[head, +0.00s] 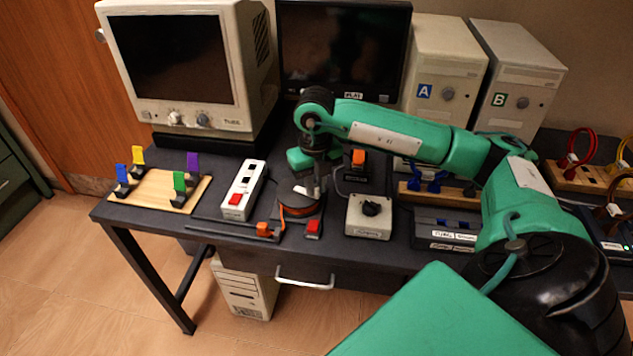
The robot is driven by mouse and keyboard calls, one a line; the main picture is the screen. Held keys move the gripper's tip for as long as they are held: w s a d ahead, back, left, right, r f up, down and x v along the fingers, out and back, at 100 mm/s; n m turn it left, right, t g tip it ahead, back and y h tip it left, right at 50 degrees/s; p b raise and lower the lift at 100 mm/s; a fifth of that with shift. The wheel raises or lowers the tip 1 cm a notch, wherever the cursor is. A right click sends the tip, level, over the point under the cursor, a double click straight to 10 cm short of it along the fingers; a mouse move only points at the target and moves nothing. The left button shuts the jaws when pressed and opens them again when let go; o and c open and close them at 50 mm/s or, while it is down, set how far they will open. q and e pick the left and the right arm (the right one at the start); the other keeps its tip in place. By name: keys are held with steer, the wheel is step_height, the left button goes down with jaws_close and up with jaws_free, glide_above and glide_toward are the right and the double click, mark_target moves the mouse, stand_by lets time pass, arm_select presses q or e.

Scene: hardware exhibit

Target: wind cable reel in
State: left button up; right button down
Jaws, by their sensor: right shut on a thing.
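The cable reel (301,207) is a dark, low round drum with orange cable around it, near the front edge of the dark table. An orange plug-like end (263,229) lies on the table just left of the reel. My right gripper (312,193) points down over the top of the reel. It is shut on the reel's crank handle, which the fingers mostly hide. How much cable is wound cannot be told. My left gripper is not in view.
A power strip (241,191) and a wooden board with coloured clips (160,190) lie to the left. A grey box with a black knob (369,216) stands right of the reel. Monitors (185,65) and computer cases (444,75) line the back.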

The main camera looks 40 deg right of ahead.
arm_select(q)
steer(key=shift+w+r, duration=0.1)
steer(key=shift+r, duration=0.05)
arm_select(e)
steer(key=shift+a+r+m, duration=0.1)
steer(key=shift+a+m, duration=0.05)
steer(key=shift+m, duration=0.15)
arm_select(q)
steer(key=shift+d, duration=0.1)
arm_select(e)
steer(key=c, duration=1.4)
jaws_free()
steer(key=shift+o, duration=0.2)
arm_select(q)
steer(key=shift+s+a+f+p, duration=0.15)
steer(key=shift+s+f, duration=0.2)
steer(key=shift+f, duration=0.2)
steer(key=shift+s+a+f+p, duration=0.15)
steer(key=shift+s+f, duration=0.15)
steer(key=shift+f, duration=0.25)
arm_select(e)
step_height(320, 180, up, 14)
